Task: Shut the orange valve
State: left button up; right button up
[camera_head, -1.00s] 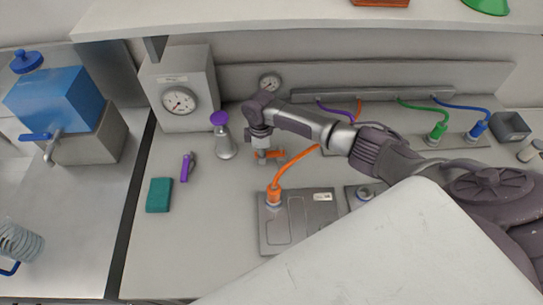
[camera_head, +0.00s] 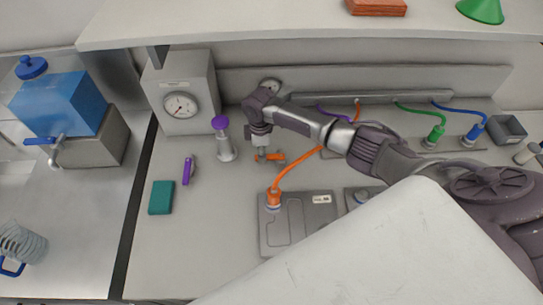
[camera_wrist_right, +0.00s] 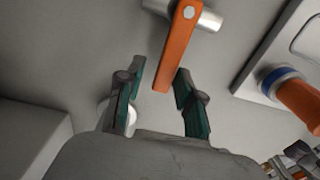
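The orange valve (camera_head: 275,157) lies on the bench below my right gripper. In the right wrist view its flat orange handle (camera_wrist_right: 178,50) crosses a short metal pipe body (camera_wrist_right: 207,18). My right gripper (camera_head: 261,151) points down at the valve. In the right wrist view the gripper (camera_wrist_right: 160,80) is open, with a teal-padded finger on each side of the handle's near end. Gaps show between handle and pads; I cannot tell the height difference. My left gripper is not in view.
An orange hose plug (camera_head: 273,197) sits on a grey plate (camera_head: 315,212) near the valve. A purple-topped flask (camera_head: 224,148), purple clip (camera_head: 187,170) and teal block (camera_head: 161,197) stand left. A gauge box (camera_head: 187,77) is behind. Bench between them is clear.

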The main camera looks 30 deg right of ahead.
jog(key=shift+w+r+p, duration=0.1)
jog(key=shift+r+p, duration=0.2)
jog(key=shift+r, duration=2.6)
jog(key=shift+f, duration=0.1)
